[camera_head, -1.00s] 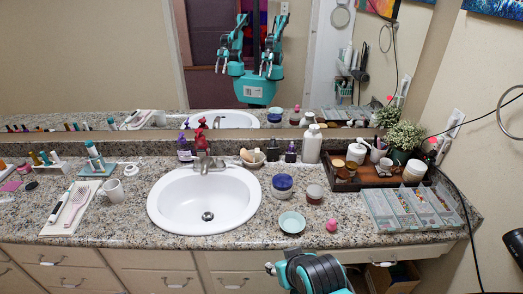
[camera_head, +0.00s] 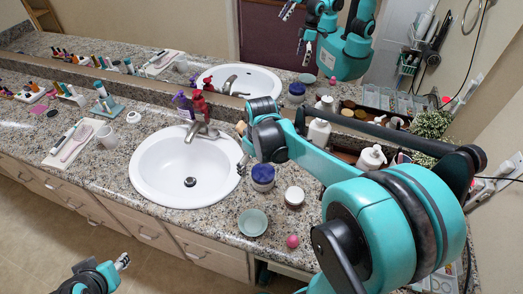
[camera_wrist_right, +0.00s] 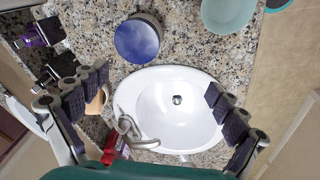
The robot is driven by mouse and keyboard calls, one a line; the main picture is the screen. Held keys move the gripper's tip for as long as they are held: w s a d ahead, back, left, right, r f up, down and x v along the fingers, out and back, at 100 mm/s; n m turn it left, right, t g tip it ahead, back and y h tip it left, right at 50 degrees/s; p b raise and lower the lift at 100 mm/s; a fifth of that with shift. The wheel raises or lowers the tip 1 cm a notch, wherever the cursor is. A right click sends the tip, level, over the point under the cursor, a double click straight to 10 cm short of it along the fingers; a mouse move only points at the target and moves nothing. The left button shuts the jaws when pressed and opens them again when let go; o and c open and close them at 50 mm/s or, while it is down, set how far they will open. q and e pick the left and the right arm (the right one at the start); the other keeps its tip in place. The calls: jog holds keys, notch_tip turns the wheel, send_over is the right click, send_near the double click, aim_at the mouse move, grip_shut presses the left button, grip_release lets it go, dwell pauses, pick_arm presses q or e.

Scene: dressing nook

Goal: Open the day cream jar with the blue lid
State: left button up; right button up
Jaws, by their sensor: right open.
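The cream jar with the blue lid (camera_head: 263,175) stands upright on the counter just right of the sink, its lid on. In the right wrist view its blue lid (camera_wrist_right: 138,40) shows from above, beyond the fingertips. My right gripper (camera_head: 242,163) is beside the jar over the sink's right rim, partly hidden by its own arm. In the right wrist view the right gripper (camera_wrist_right: 158,88) is wide open, with nothing between its fingers. My left gripper (camera_head: 122,262) is low at the bottom left, away from the counter; its finger opening is unclear.
A pale green bowl (camera_head: 252,222), a white-lidded jar (camera_head: 294,196) and a pink egg-shaped item (camera_head: 292,241) stand near the blue-lidded jar. The sink (camera_head: 186,165) and tap (camera_head: 200,130) lie left. Red (camera_head: 199,104) and purple bottles stand behind. My right arm hides much of the tray.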

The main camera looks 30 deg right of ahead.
jog(key=n+g+p, duration=0.1)
jog(key=g+p, duration=0.1)
send_over(265, 173)
jog(key=f, duration=0.4)
jog(key=shift+a, duration=0.2)
jog(key=shift+d+f, duration=0.15)
jog(key=shift+f, duration=0.2)
notch_tip(265, 173, down, 8)
jog(key=b, duration=0.3)
jog(key=shift+r, duration=0.2)
jog(key=c, duration=1.1)
jog(key=o, duration=1.2)
jog(key=shift+c, duration=0.2)
